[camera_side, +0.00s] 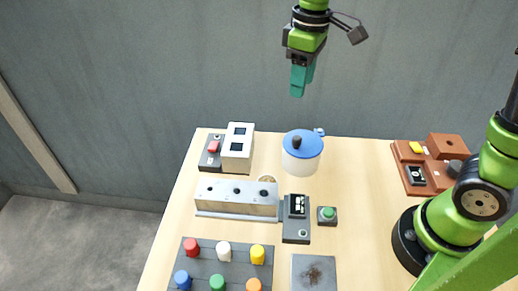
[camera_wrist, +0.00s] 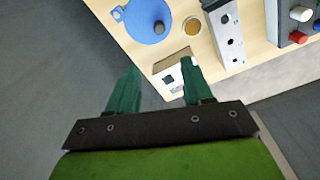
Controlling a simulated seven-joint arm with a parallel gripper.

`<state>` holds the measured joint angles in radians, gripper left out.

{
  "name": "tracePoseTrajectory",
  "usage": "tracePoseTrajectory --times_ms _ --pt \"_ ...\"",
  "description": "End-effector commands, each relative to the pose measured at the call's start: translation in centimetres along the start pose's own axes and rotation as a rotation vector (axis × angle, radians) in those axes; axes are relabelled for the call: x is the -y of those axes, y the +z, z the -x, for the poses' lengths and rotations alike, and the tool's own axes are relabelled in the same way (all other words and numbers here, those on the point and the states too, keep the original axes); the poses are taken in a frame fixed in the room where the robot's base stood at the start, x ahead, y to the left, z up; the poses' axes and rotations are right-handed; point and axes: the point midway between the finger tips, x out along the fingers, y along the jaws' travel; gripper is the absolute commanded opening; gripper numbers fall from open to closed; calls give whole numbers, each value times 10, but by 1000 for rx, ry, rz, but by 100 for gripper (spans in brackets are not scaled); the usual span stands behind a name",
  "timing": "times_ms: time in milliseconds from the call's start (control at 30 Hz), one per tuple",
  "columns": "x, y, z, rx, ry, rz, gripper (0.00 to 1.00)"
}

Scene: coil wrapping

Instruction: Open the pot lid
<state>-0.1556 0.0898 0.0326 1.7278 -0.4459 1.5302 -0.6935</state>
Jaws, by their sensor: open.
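The pot (camera_side: 300,160) is white with a blue lid (camera_side: 309,145) and stands near the back edge of the table. The lid has a dark knob (camera_side: 296,142) and lies on the pot. In the wrist view the blue lid (camera_wrist: 146,21) with its knob (camera_wrist: 159,27) is at the top, beyond my fingers. My gripper (camera_side: 298,90) is high above the back of the table, well apart from the pot. In the wrist view its two green fingers (camera_wrist: 157,80) are spread with nothing held between them.
A white box with dark windows (camera_side: 238,146) and a red-button unit (camera_side: 211,150) stand left of the pot. A metal block with holes (camera_side: 235,199) is in front. Colored pegs on a grey board (camera_side: 240,267) are nearer. A brown block (camera_side: 444,147) stands right; table between is clear.

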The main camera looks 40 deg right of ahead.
Motion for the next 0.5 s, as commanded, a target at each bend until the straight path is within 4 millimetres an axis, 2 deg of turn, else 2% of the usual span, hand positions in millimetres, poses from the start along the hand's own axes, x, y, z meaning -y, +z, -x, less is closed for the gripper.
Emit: tracePoseTrajectory --times_ms 100,233,367,500 --pt "-2 0 14 24 3 92 50" --pt "0 4 9 42 -7 130 50" --pt "0 5 -6 44 -7 131 50" --pt "0 6 -34 45 -9 131 50"
